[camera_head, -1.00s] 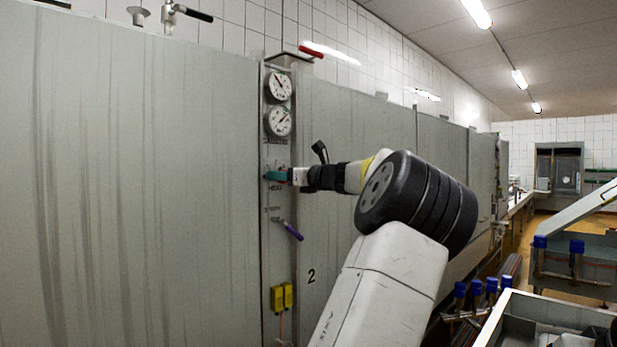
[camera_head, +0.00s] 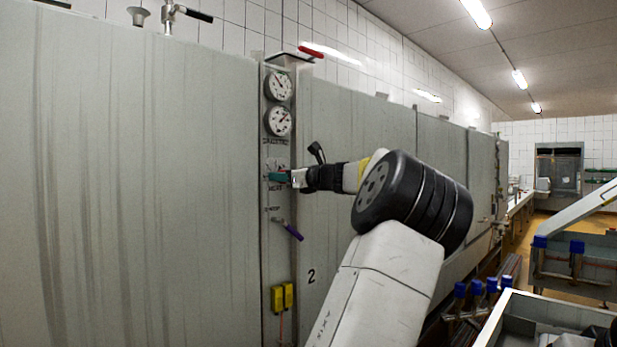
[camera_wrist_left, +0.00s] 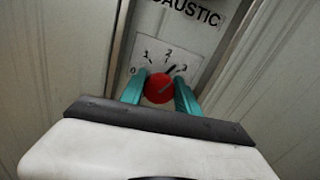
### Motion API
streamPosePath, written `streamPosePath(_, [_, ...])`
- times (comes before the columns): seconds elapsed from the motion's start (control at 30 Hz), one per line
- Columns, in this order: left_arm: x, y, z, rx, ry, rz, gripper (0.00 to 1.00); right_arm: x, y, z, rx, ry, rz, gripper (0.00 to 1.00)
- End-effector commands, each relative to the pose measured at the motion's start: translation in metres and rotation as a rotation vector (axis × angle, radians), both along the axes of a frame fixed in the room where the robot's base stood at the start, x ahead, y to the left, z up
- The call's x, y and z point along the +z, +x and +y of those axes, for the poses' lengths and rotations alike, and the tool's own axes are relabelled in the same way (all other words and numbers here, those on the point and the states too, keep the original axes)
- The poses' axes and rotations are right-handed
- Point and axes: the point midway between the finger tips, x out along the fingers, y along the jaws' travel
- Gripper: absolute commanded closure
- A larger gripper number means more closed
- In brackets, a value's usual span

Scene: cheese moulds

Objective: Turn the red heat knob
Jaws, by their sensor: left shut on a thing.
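The red heat knob (camera_wrist_left: 158,88) is round and sits below a numbered dial plate (camera_wrist_left: 165,55) in the left wrist view. My left gripper (camera_wrist_left: 160,92) has teal fingertips, one on each side of the knob, and is shut on it. In the head view my left gripper (camera_head: 280,177) is at the narrow control panel (camera_head: 275,235), above the word HEAT, and its fingers hide the knob. My right gripper is in neither view.
Two round gauges (camera_head: 279,104) are above my gripper on the panel. Flat grey tank walls (camera_head: 150,190) flank the panel. Pipes with blue caps (camera_head: 476,287) stand at the lower right.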

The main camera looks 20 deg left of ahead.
Motion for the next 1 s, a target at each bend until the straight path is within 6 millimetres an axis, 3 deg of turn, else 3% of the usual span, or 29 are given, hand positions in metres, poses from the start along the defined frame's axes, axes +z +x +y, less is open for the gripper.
streamPosePath(0.17, [-0.001, 0.000, 0.000, -0.001, 0.000, 0.001, 1.00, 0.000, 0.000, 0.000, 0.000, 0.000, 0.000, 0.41])
streamPosePath(0.2, [-0.001, 0.000, 0.000, -0.001, 0.000, 0.001, 0.58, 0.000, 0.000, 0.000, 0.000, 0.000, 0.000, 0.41])
streamPosePath(0.3, [-0.001, 0.000, 0.000, -0.001, 0.000, 0.002, 0.42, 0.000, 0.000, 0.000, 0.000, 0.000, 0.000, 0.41])
streamPosePath(0.67, [0.000, -0.001, -0.004, -0.001, 0.000, 0.002, 0.42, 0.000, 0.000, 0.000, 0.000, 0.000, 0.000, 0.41])
streamPosePath(1.0, [-0.001, -0.020, -0.053, -0.005, -0.001, 0.002, 0.42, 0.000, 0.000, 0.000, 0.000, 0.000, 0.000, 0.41])
